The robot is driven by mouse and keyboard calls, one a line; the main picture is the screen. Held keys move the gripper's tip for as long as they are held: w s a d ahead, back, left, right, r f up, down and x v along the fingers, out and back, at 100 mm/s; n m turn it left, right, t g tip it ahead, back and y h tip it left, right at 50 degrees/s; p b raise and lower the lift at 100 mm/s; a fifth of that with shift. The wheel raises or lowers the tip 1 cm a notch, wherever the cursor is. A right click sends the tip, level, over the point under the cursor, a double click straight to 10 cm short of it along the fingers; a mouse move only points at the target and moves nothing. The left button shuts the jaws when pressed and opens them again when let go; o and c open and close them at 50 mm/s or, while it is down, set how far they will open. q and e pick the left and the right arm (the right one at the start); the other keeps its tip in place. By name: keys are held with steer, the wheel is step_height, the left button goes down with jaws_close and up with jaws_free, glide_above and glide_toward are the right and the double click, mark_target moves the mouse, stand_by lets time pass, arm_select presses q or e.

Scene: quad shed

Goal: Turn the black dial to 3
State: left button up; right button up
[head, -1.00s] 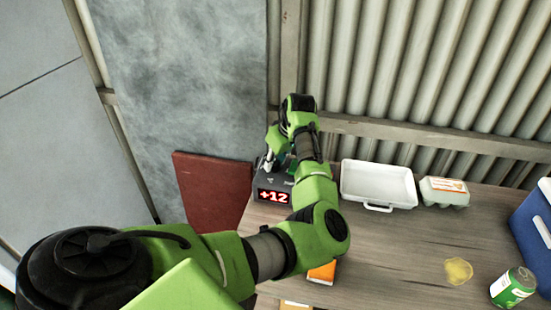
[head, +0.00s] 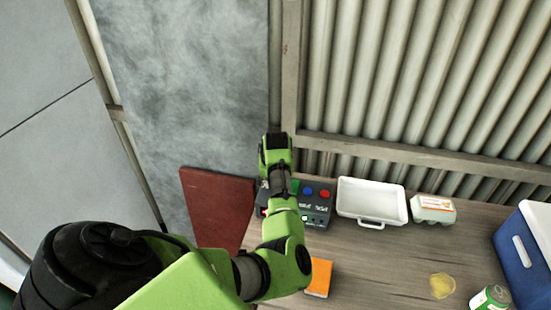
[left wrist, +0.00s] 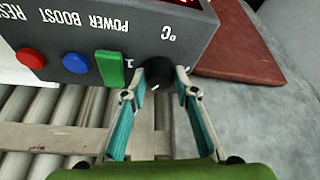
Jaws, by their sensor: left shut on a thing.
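The black dial (left wrist: 158,72) is on the dark grey control box (left wrist: 215,40), seen upside down in the left wrist view. A small white mark shows on the dial's edge, and a "1" is printed beside it. My left gripper (left wrist: 161,78) is shut on the dial, one finger on each side. In the head view the control box (head: 318,214) stands on the table by the wall, and my left arm hides the dial and most of the display. My right gripper is not in view.
Close to the dial are a green switch (left wrist: 110,68), a blue button (left wrist: 76,63) and a red button (left wrist: 31,58). On the table are a white tray (head: 372,224), an egg carton (head: 432,208), an orange block (head: 320,277), a can (head: 490,298) and a blue cooler (head: 525,245).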

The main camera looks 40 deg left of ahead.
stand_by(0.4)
arm_select(q)
steer(key=o, duration=1.1)
steer(key=shift+r, duration=0.1)
steer(key=v, duration=1.1)
steer(key=shift+s+r, duration=0.15)
steer(key=shift+r, duration=0.2)
